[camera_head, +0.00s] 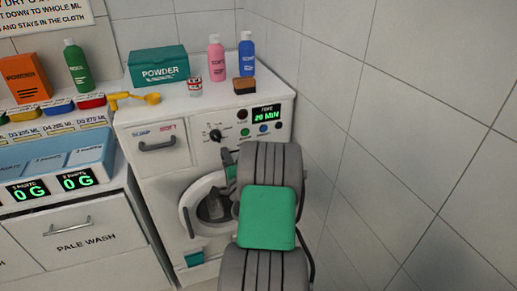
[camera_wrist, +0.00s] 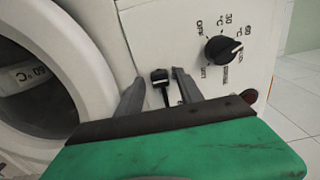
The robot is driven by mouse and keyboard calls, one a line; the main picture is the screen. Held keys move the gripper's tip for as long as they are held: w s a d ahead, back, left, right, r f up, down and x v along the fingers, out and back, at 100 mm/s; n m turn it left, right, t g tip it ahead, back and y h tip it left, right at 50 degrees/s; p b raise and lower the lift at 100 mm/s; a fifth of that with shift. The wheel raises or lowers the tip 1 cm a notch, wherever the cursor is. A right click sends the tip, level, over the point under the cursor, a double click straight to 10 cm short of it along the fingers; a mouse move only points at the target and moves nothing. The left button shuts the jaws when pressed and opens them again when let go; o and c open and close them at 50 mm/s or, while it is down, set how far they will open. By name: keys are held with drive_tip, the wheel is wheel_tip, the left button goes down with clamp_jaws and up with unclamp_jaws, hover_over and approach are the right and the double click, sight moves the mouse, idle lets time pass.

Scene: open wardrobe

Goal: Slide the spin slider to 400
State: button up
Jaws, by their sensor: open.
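The spin slider is most likely the small black knob with a pale mark (camera_wrist: 160,78) on the white washing machine front in the wrist view. My gripper (camera_wrist: 157,80) is open, with one grey finger on each side of this knob. I cannot tell whether either finger touches it. No scale or 400 mark is readable beside it. In the head view my gripper (camera_head: 229,164) is at the machine front (camera_head: 170,190), below the control panel and by the upper right of the round door. My arm hides the slider there.
A black dial (camera_wrist: 222,49) sits close right of the fingers in the wrist view. The round door (camera_wrist: 75,85) is at left. In the head view, bottles, a powder box (camera_head: 158,67) and a brush (camera_head: 244,86) stand on top. A tiled wall is at right.

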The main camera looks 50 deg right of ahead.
drive_tip(key=b+v, duration=0.4)
drive_tip(key=v, duration=0.3)
idle(0.4)
